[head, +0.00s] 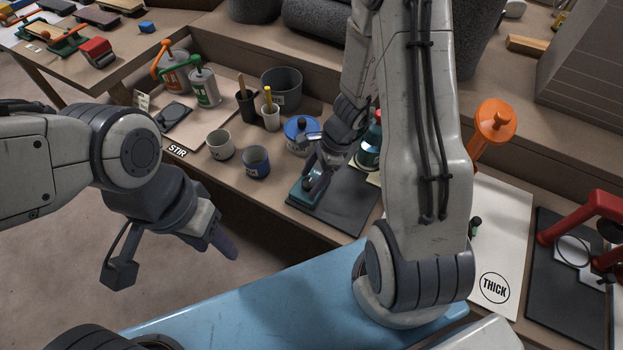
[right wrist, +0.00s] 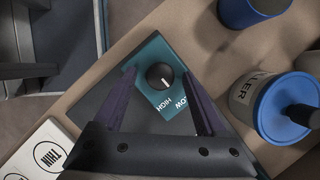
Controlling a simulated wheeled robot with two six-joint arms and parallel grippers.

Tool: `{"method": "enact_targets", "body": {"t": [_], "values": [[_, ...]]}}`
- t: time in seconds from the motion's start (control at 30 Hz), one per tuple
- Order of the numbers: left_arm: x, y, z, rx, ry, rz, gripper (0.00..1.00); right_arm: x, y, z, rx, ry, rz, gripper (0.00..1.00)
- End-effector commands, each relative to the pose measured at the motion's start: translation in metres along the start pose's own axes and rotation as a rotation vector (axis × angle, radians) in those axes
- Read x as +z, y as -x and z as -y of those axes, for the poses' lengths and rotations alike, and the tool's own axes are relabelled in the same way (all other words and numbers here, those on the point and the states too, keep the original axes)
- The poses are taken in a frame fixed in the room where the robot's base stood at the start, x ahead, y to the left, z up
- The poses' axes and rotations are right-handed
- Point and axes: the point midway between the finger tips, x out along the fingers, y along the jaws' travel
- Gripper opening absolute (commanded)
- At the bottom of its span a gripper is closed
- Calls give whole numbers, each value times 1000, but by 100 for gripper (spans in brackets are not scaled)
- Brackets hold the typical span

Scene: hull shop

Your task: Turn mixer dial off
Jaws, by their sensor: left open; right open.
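The mixer's teal base (right wrist: 150,55) shows in the right wrist view with a round black dial (right wrist: 160,76) on its top. The dial has a small white mark, and the words LOW and HIGH are printed beside it; an OFF label is not visible. My right gripper (right wrist: 158,72) is open, its two dark fingers on either side of the dial with gaps; contact cannot be seen. In the head view the mixer (head: 303,194) stands on a dark mat, partly hidden by my right gripper (head: 318,178). My left gripper (head: 222,243) is open and empty, away from the mixer.
A blue-lidded pot (head: 301,132), a blue cup (head: 256,162) and a grey cup (head: 220,145) stand left of and behind the mixer. A white THICK board (head: 495,230) and a red device (head: 590,220) are to the right.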

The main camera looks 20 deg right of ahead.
Motion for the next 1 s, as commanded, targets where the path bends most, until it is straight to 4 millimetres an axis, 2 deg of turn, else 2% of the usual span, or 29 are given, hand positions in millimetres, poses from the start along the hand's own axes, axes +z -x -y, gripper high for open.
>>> {"method": "enact_targets", "body": {"t": [0.17,0.3,0.37,0.67,1.0], "values": [[0,0,0,0,0,0,50,0,0,0,0,1,0,74],[0,0,0,0,0,0,50,0,0,0,0,1,0,20],[0,0,0,0,0,0,50,0,0,0,0,1,0,0],[0,4,0,0,0,0,50,0,2,0,12,27,0,0],[-2,27,-2,0,0,0,50,2,4,2,90,214,1,0]]}}
